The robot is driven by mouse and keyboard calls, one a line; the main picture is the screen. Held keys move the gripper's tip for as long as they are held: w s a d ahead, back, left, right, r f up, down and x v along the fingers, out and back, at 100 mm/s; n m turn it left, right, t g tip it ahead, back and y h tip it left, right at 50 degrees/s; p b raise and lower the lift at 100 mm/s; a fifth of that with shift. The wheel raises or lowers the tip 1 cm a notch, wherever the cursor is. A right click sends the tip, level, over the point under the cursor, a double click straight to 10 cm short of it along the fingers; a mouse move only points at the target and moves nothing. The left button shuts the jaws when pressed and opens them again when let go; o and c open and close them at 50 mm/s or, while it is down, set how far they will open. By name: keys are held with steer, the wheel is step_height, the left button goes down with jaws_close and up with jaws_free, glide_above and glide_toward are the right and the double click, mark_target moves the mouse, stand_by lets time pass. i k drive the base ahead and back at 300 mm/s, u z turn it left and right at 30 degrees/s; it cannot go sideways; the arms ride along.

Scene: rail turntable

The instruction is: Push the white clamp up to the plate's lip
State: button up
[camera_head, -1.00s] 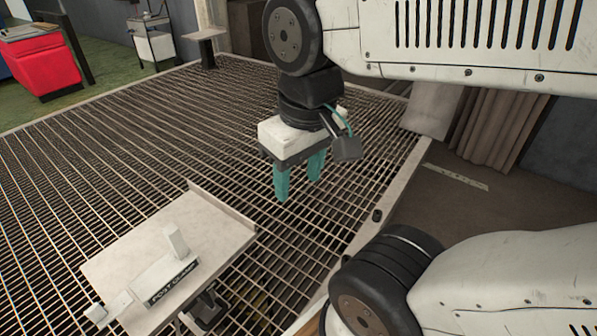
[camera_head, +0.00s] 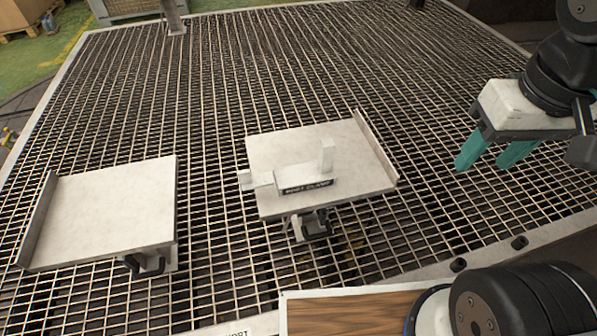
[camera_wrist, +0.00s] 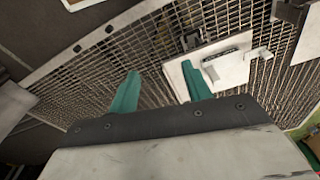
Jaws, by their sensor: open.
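The white clamp (camera_head: 305,174) lies on the right-hand plate (camera_head: 268,148), with a dark label along its front face and an upright block at its right end. The plate's raised lip (camera_head: 375,147) runs along its right edge, and a gap of bare plate lies between clamp and lip. My gripper (camera_head: 488,160) is in the air to the right of the plate, with teal fingers apart and nothing between them. In the wrist view my gripper (camera_wrist: 163,90) shows its spread fingers, and the clamp (camera_wrist: 222,66) shows on the plate beyond the right finger.
A second, empty plate (camera_head: 110,212) with a lip on its left edge stands to the left. Both are over a metal grating (camera_head: 220,80). A wooden board (camera_head: 350,312) lies at the front edge. The grating behind the plates is mostly clear.

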mark_target(289, 180)
steer(key=k, duration=0.5)
steer(key=z, duration=1.75)
steer(key=k, duration=1.2)
steer(key=u, duration=2.15)
steer(key=i, duration=1)
